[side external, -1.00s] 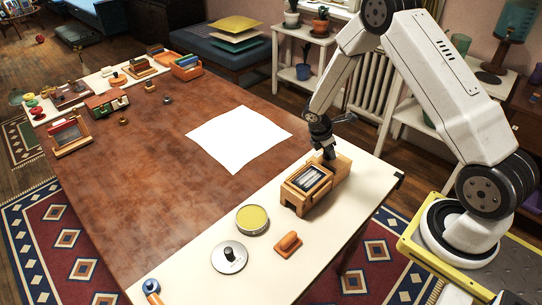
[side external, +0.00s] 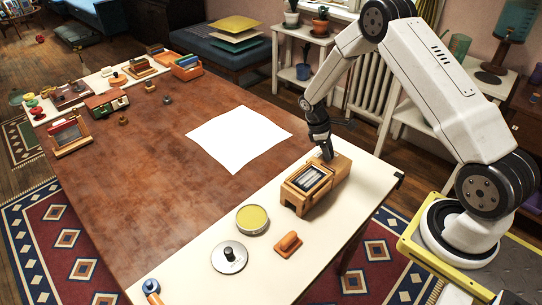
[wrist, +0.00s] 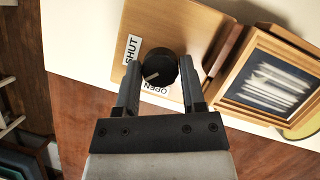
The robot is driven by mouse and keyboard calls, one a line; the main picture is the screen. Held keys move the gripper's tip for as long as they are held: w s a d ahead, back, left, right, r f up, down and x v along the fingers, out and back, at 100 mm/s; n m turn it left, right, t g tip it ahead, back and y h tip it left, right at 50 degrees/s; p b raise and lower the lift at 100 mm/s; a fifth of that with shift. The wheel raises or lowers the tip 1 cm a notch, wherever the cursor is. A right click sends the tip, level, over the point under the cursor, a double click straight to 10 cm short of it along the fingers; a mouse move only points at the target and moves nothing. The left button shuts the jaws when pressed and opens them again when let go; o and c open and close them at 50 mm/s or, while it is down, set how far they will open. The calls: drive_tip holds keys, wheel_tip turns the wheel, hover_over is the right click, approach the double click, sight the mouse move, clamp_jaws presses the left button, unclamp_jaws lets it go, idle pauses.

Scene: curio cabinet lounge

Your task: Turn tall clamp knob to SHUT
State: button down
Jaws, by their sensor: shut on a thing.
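The clamp knob (wrist: 160,66) is round and black with a pale pointer line, and stands on a tan wooden block (wrist: 183,22). The pointer aims to the lower left in the wrist view, between the SHUT label (wrist: 132,50) and the OPEN label (wrist: 155,89). My gripper (side external: 325,152) is shut on the knob from above, with one finger on each side. In the side view the gripper hides the knob, at the back end of the wooden block (side external: 343,167).
A wooden frame with a striped dark panel (side external: 308,179) adjoins the block. A yellow round tin (side external: 252,219), an orange-handled block (side external: 288,243) and a silver disc with a black knob (side external: 229,257) stand nearer. A white sheet (side external: 238,138) lies on the brown tabletop.

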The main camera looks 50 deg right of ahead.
drive_tip(key=m+y, duration=0.1)
drive_tip(key=m, duration=0.3)
drive_tip(key=shift+d+m+y, duration=0.1)
drive_tip(key=shift+m+y, duration=0.3)
drive_tip(key=m+y, duration=0.2)
drive_tip(key=m, duration=0.2)
drive_tip(key=shift+d+m, duration=0.1)
drive_tip(key=shift+m, duration=0.3)
drive_tip(key=shift+c, duration=0.9)
unclamp_jaws()
drive_tip(key=shift+r, duration=0.1)
drive_tip(key=v, duration=0.7)
drive_tip(key=shift+w+r, duration=0.15)
drive_tip(key=shift+r, duration=0.1)
drive_tip(key=shift+r, duration=0.1)
